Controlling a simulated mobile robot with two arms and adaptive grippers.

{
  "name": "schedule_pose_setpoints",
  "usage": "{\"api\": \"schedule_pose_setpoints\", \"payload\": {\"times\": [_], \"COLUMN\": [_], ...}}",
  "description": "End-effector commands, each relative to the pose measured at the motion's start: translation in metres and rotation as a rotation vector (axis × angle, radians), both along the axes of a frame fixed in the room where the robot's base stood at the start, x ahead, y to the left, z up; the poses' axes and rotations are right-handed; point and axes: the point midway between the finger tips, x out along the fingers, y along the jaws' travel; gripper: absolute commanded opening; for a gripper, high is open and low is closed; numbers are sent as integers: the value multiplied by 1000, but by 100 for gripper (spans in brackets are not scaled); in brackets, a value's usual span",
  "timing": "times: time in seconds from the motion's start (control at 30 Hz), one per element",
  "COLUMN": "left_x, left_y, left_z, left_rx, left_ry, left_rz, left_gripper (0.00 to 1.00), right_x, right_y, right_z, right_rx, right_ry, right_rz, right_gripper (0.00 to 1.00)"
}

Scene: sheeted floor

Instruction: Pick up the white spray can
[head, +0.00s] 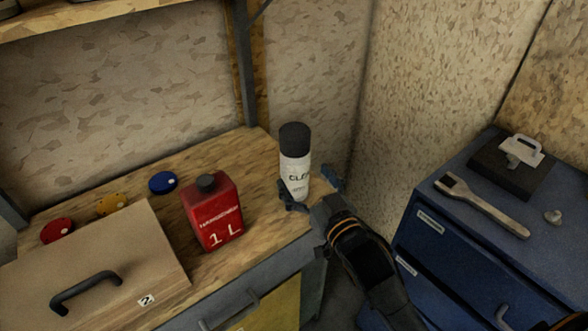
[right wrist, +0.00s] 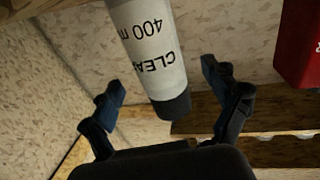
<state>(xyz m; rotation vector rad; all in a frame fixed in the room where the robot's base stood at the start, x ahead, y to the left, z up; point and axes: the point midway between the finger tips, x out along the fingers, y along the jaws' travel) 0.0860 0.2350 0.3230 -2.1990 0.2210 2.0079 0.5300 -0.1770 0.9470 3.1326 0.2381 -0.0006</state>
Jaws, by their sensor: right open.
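The white spray can (head: 296,172) with a black cap stands upright near the right end of the wooden workbench in the head view. My right gripper (head: 308,182) is open, with one finger in front of the can's lower body and the other to its right. In the right wrist view the can (right wrist: 147,45) appears upside down, between the lines of the two open fingers of the gripper (right wrist: 161,78). I cannot tell whether either finger touches it. My left gripper is not in view.
A red one-litre canister (head: 212,215) stands left of the can on the workbench (head: 252,165). A box with a black handle (head: 88,290) and red, yellow and blue discs are further left. A blue cabinet (head: 460,245) with a wrench (head: 480,203) stands at right.

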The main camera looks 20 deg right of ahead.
Motion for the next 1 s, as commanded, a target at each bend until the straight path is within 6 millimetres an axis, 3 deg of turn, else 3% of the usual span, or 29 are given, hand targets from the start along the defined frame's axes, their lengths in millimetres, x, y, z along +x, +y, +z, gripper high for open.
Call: {"api": "schedule_pose_setpoints", "payload": {"times": [0.17,0.43,0.73,0.77,1.0], "left_x": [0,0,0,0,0], "left_y": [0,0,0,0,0], "left_z": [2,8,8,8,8], "left_rx": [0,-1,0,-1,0], "left_ry": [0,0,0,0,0], "left_rz": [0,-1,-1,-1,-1], "left_gripper": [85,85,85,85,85], "right_x": [12,50,57,57,56], "right_y": [1,5,6,6,6], "right_z": [0,-2,-3,-3,-3], "right_rx": [0,-1,0,0,0], "right_ry": [1,0,1,1,1], "right_rz": [0,0,1,1,0], "right_gripper": [88,88,88,86,37]}}
